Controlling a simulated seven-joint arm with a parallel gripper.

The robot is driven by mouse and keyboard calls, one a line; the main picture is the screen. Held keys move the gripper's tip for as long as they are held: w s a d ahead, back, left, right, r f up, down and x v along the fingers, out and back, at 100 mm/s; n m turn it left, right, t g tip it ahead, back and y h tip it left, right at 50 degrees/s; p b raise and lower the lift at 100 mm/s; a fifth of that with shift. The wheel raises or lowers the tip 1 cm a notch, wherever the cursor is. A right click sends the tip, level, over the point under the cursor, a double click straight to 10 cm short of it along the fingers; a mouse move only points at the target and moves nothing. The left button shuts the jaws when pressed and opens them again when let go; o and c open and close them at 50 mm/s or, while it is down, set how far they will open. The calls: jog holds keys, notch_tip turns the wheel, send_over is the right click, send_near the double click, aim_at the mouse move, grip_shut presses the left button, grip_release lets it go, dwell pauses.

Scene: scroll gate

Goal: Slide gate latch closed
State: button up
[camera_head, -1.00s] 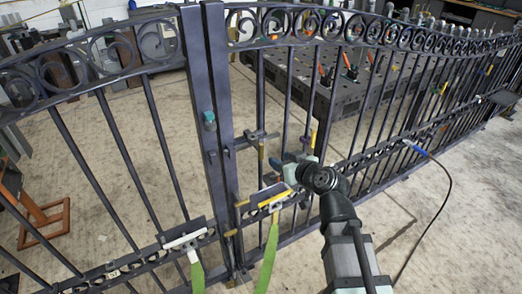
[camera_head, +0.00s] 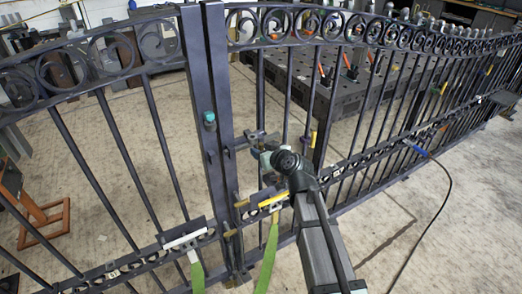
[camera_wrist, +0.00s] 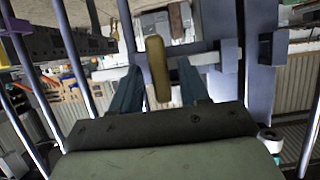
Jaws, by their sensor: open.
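The gate latch (camera_head: 250,140) is a dark grey sliding bar mounted beside the gate's double post (camera_head: 214,125). In the wrist view, the light grey latch bar (camera_wrist: 207,58) runs sideways, with a brass-coloured handle (camera_wrist: 158,70) standing out from it. My gripper (camera_head: 266,150) is at the latch in the head view, and my arm partly covers that area. In the wrist view, my gripper (camera_wrist: 160,88) is open, with one teal finger on each side of the handle. I cannot tell whether either finger touches it. The bar reaches a block-like bracket (camera_wrist: 228,55) by the post; its exact end is unclear.
Vertical gate bars (camera_head: 288,95) stand close around my gripper. Green straps (camera_head: 268,258) hang from the lower rail. A dark perforated table (camera_head: 345,105) with orange-handled tools stands behind the gate. A black cable (camera_head: 440,205) lies at right. The front floor is mostly clear.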

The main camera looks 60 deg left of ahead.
jog(key=shift+a+f, duration=0.2)
jog(key=shift+a, duration=0.25)
jog(key=shift+c, duration=0.3)
grip_shut()
jog(key=shift+s, duration=0.1)
